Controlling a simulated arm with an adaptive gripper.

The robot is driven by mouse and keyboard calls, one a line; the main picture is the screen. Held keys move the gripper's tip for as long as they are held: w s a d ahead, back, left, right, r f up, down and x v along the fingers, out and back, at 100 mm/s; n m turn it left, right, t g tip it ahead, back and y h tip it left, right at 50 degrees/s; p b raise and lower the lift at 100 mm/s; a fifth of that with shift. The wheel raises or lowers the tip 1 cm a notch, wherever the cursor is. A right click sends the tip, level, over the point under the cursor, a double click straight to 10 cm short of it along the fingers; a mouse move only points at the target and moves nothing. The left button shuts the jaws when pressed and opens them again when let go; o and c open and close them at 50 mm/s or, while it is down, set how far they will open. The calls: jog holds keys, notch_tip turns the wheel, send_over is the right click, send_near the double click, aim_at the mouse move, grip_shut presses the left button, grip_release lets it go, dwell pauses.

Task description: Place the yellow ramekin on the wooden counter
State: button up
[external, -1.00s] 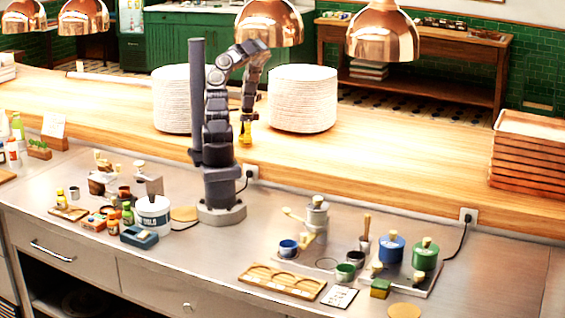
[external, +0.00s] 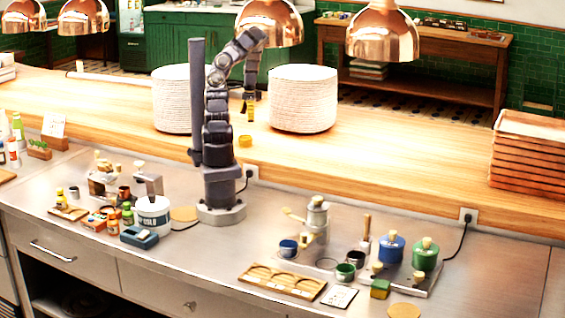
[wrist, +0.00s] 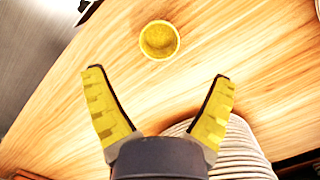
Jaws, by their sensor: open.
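The yellow ramekin (external: 245,141) sits upright on the wooden counter (external: 400,155), near its front edge and behind my arm's base. In the wrist view the ramekin (wrist: 159,40) is seen from above, empty, with bare wood (wrist: 255,50) around it. My gripper (external: 249,112) is raised above the counter, behind the ramekin. In the wrist view my gripper (wrist: 160,90) shows its two yellow-padded fingers wide apart with nothing between them. The ramekin lies beyond the fingertips and does not touch them.
Tall stacks of white plates stand left (external: 172,100) and right (external: 303,98) of my gripper; one also shows below the fingers in the wrist view (wrist: 240,155). Copper lamps (external: 382,32) hang above. The counter between the right stack and the wooden trays (external: 530,150) is clear.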

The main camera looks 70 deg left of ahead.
jog(key=shift+w+r, duration=0.2)
jog(key=shift+r, duration=1.7)
jog(key=w+d+r+n, duration=0.1)
jog(key=w+d+r, duration=0.15)
jog(key=d, duration=0.25)
jog(key=w+d+r, duration=0.1)
jog(key=d+r, duration=0.2)
jog(key=d, duration=0.2)
jog(key=s+d, duration=0.5)
jog(key=d, duration=0.7)
jog(key=s+d+r+m, duration=0.1)
jog(key=s+d, duration=0.4)
jog(key=d, duration=0.6)
jog(key=shift+d+r, duration=0.3)
jog(key=shift+d, duration=0.1)
